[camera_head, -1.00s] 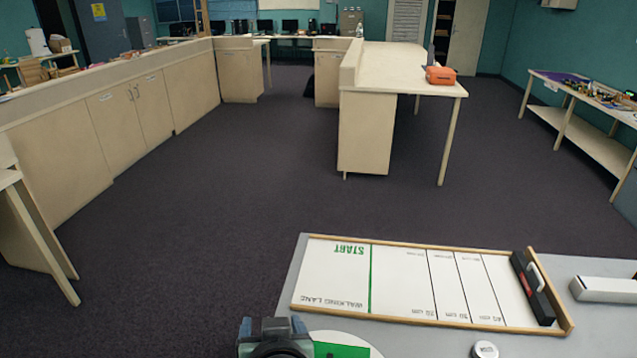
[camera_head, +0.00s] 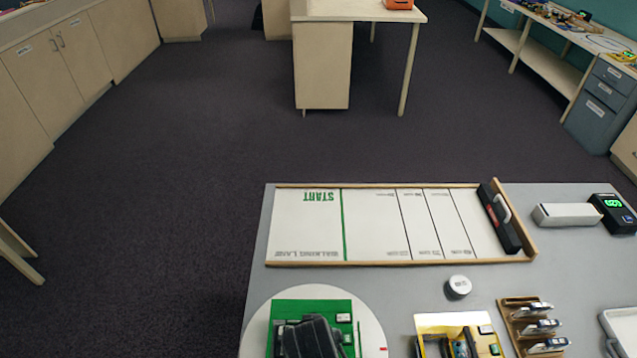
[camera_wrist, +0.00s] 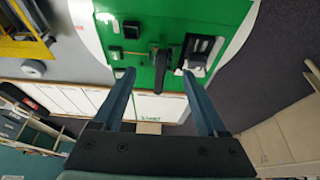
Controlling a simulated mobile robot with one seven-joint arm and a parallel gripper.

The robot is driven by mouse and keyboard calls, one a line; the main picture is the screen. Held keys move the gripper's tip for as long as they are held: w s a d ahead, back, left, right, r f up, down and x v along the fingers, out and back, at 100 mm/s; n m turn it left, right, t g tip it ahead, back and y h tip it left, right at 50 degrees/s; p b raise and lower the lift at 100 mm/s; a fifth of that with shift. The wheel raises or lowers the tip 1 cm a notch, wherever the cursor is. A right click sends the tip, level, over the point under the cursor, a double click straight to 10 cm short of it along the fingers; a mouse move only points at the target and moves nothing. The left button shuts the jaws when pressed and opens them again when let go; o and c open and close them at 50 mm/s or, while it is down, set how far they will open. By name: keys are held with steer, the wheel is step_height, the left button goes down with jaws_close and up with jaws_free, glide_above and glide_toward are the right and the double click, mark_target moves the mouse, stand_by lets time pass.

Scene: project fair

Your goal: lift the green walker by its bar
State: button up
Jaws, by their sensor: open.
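A green board (camera_head: 325,306) with small dark parts lies on a white round disc (camera_head: 264,318) at the table's front left. The green board fills the top middle of the wrist view (camera_wrist: 140,14). There, a black bar-like part (camera_wrist: 160,62) stands out from the board, with a white and black part (camera_wrist: 201,50) to its right. I cannot tell clearly which parts make up the walker. My gripper (camera_wrist: 157,74) is open and empty. Its fingertips appear on either side of the black part in the picture; the depth between them is unclear. A dark shape, probably my wrist, hides part of the board in the head view.
Behind the disc lies a white walking lane (camera_head: 370,222) with a black block (camera_head: 500,220) at its right end. To the right are a small round weight (camera_head: 458,286), a yellow board (camera_head: 427,324) and a wooden rack (camera_head: 515,325). A scale (camera_head: 614,213) stands at the back right.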

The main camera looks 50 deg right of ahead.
steer(key=shift+w+x, duration=0.1)
steer(key=shift+x, duration=1.05)
steer(key=shift+w+x, duration=0.15)
steer(key=shift+x, duration=1)
steer(key=shift+d+r, duration=0.1)
steer(key=shift+r, duration=0.1)
jaws_close()
